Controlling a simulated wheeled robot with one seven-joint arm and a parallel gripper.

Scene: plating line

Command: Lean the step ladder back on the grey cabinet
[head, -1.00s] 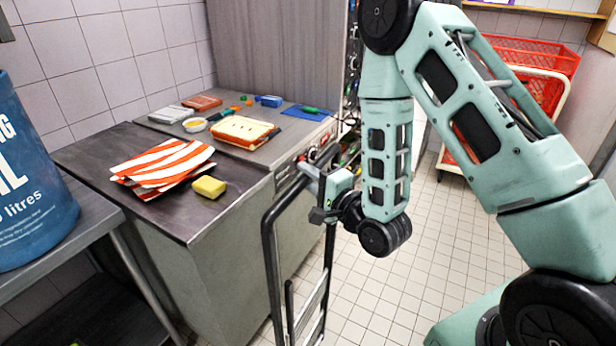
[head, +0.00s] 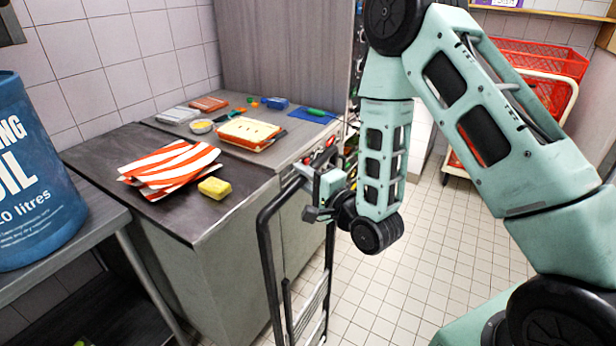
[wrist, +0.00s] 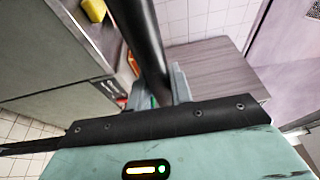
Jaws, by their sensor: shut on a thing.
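The step ladder (head: 264,250) has a dark tubular frame and lighter treads. It stands close to upright in front of the grey cabinet (head: 222,280), the low unit with a dark worktop. My gripper (head: 318,188) is shut on the ladder's top tube, near its right corner. In the wrist view the dark tube of the ladder (wrist: 143,40) runs up between the fingers of my gripper (wrist: 157,90). The ladder's feet are below the head view. I cannot tell whether its frame touches the cabinet.
On the worktop lie striped cloths (head: 168,165), a yellow sponge (head: 214,187) and a tray with yellow contents (head: 248,133). A blue drum (head: 35,180) stands on a steel table at the left. A red crate trolley (head: 530,75) is at the back right. Tiled floor (head: 400,290) is clear.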

